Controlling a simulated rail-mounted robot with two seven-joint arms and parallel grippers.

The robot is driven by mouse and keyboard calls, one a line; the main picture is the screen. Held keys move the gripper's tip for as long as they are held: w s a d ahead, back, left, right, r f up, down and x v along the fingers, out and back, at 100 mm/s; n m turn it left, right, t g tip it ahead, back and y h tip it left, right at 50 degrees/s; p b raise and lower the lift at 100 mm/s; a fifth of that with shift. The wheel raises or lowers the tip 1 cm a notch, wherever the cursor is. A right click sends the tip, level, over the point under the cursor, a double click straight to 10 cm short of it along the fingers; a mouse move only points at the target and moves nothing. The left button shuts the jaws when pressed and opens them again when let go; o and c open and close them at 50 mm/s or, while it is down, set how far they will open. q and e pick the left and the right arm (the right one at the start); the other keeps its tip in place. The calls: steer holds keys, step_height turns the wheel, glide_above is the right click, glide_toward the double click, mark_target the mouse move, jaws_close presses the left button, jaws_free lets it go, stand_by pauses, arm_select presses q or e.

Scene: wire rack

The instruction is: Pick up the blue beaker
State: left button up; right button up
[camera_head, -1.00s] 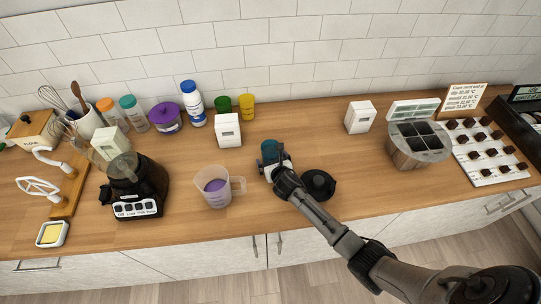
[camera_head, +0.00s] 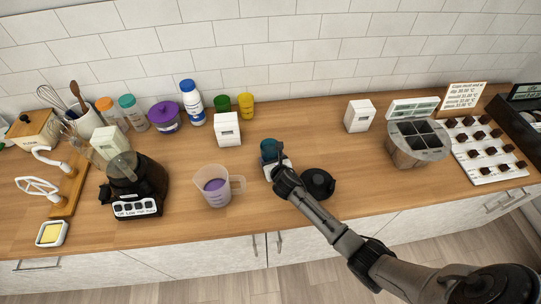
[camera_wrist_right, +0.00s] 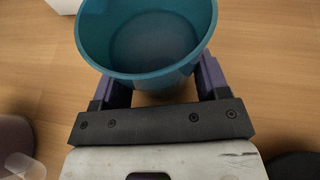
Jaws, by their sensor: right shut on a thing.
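The blue beaker (camera_head: 267,147) is at the middle of the counter in the head view, partly hidden by my right gripper. In the right wrist view the open-topped beaker (camera_wrist_right: 147,38) fills the upper middle and looks empty. My right gripper (camera_head: 273,160) has one dark purple finger on each side of the beaker and is shut on it. The beaker looks upright. I cannot tell whether its base is clear of the counter. My left gripper is not in view.
A measuring jug (camera_head: 215,188) with purple contents stands left of the beaker. A black round pot (camera_head: 318,184) sits close by on the right of my arm. A white box (camera_head: 227,129) stands behind, to the left. The wooden counter (camera_head: 305,130) is clear behind the beaker.

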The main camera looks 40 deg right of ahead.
mark_target(274, 155)
steer(key=shift+r, duration=0.15)
steer(key=shift+r+p, duration=0.35)
steer(key=shift+r, duration=1.75)
steer(key=s+d+r, duration=0.1)
steer(key=s+r, duration=0.1)
steer(key=s, duration=0.1)
steer(key=s+d+r+p, duration=0.1)
steer(key=s+d+r, duration=0.1)
steer(key=s, duration=0.2)
steer(key=s+d+r+p, duration=0.1)
steer(key=s+r, duration=0.1)
steer(key=s, duration=0.1)
steer(key=shift+s+d+r, duration=0.2)
steer(key=shift+d, duration=0.05)
steer(key=shift+s+r, duration=0.1)
steer(key=shift+s, duration=0.05)
